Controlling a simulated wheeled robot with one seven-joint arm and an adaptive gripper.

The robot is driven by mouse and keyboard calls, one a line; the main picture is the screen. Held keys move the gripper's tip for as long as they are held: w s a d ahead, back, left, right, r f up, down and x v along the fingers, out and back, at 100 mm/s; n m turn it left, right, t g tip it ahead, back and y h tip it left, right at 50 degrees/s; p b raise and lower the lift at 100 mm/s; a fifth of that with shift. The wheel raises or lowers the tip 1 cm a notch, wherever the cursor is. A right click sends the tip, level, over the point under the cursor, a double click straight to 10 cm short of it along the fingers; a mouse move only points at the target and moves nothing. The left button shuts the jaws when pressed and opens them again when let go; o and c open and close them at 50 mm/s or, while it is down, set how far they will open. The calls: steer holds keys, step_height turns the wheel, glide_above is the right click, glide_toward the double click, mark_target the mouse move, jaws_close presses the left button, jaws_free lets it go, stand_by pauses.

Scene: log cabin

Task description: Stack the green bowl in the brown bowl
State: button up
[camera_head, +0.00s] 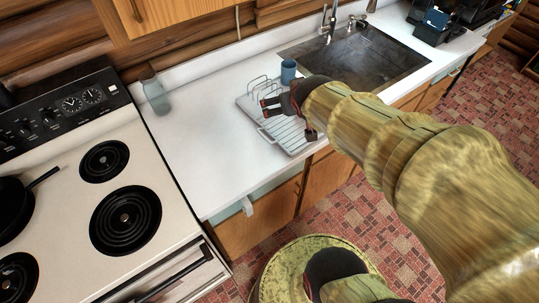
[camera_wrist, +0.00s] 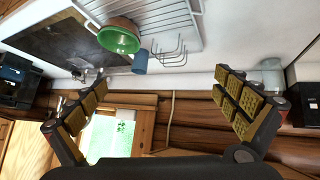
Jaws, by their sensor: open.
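In the wrist view, which is upside down, a green bowl surface (camera_wrist: 119,41) shows at the upper left, by the dish rack. A brown bowl surface (camera_wrist: 122,22) adjoins it on the rack side. I cannot tell whether these are two nested bowls or one two-coloured bowl. No bowl is discernible in the head view, where my arm covers part of the rack.
The white wire dish rack (camera_head: 270,133) stands on the counter (camera_head: 200,150). A blue cup (camera_head: 288,71) is behind it. A sink (camera_head: 365,55) lies to the right. A glass jar (camera_head: 155,97) and a stove (camera_head: 70,215) are left. The counter between stove and rack is mostly clear.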

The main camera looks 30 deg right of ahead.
steer(key=s+a+r+n+g+y, duration=0.2)
steer(key=s+a+g+y, duration=0.1)
steer(key=s+a, duration=1.2)
steer(key=shift+a+r+y, duration=0.15)
steer(key=shift+a+y, duration=0.25)
steer(key=shift+a, duration=0.25)
steer(key=shift+s, duration=0.2)
